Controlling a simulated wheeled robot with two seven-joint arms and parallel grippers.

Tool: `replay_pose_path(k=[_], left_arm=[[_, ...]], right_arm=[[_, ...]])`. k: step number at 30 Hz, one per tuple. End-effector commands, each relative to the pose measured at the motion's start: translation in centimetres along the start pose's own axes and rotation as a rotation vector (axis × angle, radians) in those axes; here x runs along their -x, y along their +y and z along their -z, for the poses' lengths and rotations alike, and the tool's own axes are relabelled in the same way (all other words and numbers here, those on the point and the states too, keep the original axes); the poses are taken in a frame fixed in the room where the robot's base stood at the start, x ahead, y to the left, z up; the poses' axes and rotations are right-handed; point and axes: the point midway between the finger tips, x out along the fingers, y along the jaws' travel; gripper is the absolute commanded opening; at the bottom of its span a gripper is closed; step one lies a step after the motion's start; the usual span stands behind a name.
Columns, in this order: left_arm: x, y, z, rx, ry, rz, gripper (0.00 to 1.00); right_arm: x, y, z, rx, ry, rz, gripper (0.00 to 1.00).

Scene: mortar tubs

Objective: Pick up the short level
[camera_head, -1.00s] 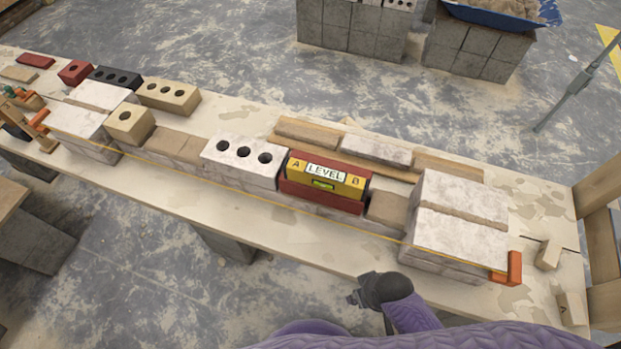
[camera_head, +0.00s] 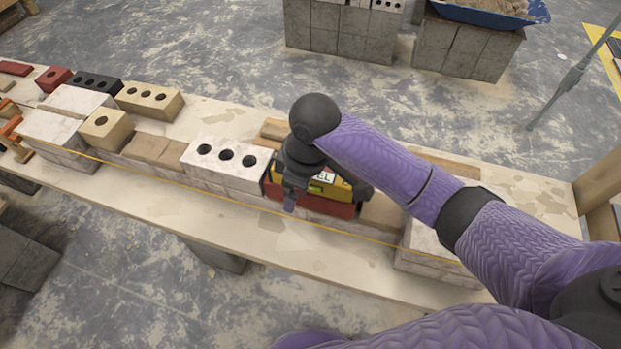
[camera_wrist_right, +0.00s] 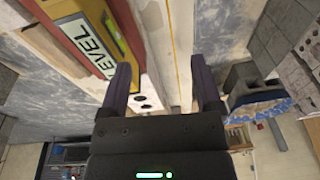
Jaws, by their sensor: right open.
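The short level is a yellow bar with a white LEVEL label (camera_head: 313,187), lying along a red brick (camera_head: 330,207) in the row on the bench. My right gripper (camera_head: 297,188) is over the level's front side and hides much of it and its label. In the right wrist view the level (camera_wrist_right: 72,22) lies at upper left, beyond the left finger. My right gripper (camera_wrist_right: 164,85) is open there, with nothing held between its fingers; the level is not between them. My left gripper is not in view.
A white three-hole brick (camera_head: 226,160) stands just left of the level. A taut yellow line (camera_head: 170,178) runs along the row's front. My right arm covers the blocks at the right. The bench's front strip (camera_head: 215,215) is clear.

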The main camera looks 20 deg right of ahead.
Motion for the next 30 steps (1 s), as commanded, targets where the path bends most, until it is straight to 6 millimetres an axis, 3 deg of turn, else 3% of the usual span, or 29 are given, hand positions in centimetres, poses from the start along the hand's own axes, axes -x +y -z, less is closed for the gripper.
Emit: replay_pose_path(k=[3, 8, 11, 24, 30], left_arm=[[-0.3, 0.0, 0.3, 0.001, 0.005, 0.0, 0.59], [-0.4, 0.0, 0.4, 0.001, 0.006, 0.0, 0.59], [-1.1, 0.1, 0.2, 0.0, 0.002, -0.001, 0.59], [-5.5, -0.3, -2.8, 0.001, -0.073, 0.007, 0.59], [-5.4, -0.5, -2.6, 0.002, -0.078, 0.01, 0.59]], right_arm=[[3.4, 3.3, 0.4, 0.044, -0.083, -0.039, 0.82], [6.2, 5.4, 0.1, 0.055, -0.15, -0.055, 0.82], [5.2, 5.5, -0.1, 0.056, -0.157, -0.053, 0.82], [-3.1, 6.0, -1.6, 0.055, -0.156, -0.052, 0.82], [-3.2, 6.0, -1.6, 0.056, -0.151, -0.056, 0.82]])
